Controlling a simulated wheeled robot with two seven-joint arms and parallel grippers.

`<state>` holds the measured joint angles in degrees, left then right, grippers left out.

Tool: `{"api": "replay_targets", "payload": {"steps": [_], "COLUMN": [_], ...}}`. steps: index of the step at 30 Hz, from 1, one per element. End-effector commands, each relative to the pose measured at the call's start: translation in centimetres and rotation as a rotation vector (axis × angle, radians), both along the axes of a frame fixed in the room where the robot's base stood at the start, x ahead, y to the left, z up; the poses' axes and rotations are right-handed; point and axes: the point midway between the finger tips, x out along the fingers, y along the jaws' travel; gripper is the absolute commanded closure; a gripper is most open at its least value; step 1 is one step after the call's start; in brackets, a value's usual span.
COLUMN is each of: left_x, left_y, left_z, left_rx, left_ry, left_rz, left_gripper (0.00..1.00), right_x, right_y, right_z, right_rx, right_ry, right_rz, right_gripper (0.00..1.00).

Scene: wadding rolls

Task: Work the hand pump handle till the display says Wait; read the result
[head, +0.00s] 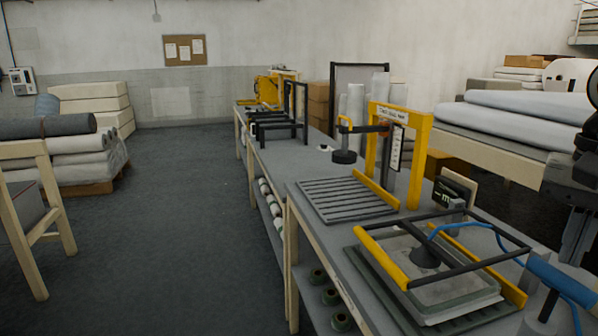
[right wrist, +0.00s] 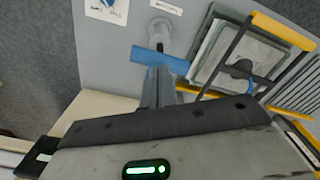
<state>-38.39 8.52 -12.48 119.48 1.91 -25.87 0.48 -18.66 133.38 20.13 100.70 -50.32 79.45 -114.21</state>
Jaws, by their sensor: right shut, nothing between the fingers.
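The hand pump's blue handle (head: 560,278) is at the lower right of the head view, with a blue hose (head: 480,242) running to the dark cup over the pad in the frame. In the right wrist view the handle (right wrist: 160,60) lies crosswise just beyond my right gripper (right wrist: 158,88), beside a pale round pump part (right wrist: 160,30). In the head view my right gripper (head: 578,235) is above the handle; it is shut and empty. Whether it touches the handle I cannot tell. A small dark display (head: 448,193) stands behind the frame; its text is too small to read. My left gripper is not in view.
A black-and-yellow frame (head: 383,258) surrounds the pad on the bench. A yellow gantry (head: 420,160) and a slatted plate (head: 345,199) stand farther back. A white printed sheet (right wrist: 107,10) lies near the pump. The floor at left is open.

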Motion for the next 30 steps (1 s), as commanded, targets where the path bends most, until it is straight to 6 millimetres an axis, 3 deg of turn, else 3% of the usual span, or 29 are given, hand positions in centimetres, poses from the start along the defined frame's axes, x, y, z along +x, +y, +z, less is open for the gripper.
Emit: {"api": "replay_targets", "payload": {"steps": [11,30], "left_x": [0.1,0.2], "left_y": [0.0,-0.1], "left_z": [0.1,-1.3], "left_rx": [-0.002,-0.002], "left_ry": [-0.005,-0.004], "left_rz": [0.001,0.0], "left_gripper": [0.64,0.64], "right_x": [0.0,0.0], "right_y": [0.0,0.0], "right_z": [-0.1,-2.3], "right_rx": [0.0,0.001], "right_ry": [0.0,0.001], "right_rz": [0.0,0.0], "right_gripper": [1.0,1.0]}}
